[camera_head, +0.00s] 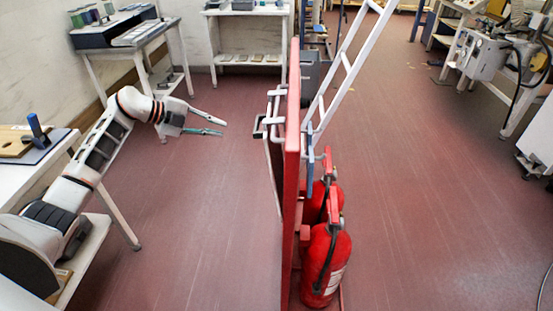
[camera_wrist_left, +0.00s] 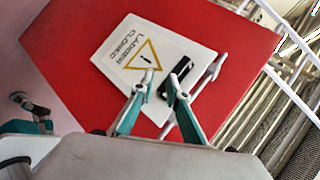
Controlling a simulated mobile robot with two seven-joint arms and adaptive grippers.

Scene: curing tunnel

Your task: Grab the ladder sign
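The ladder sign (camera_wrist_left: 118,48) is a white plate with a yellow warning triangle and the words "LADDER CLOSED". It hangs against a red board (camera_wrist_left: 222,40) and looks tilted in the left wrist view. In the head view the sign (camera_head: 274,175) shows nearly edge-on, left of the red board (camera_head: 292,130). A dark handle or slot (camera_wrist_left: 180,76) is at its end nearer my gripper. My left gripper (camera_head: 223,128) is open and empty, left of the sign with a gap between. Its fingers (camera_wrist_left: 160,80) overlap the sign in the left wrist view. My right gripper is not in view.
White hooks or brackets (camera_head: 272,120) stick out from the board's left side. A white ladder (camera_head: 348,65) and red fire extinguishers (camera_head: 325,262) stand on its right. A table (camera_head: 30,165) is at the left. The floor (camera_head: 200,240) between table and board is clear.

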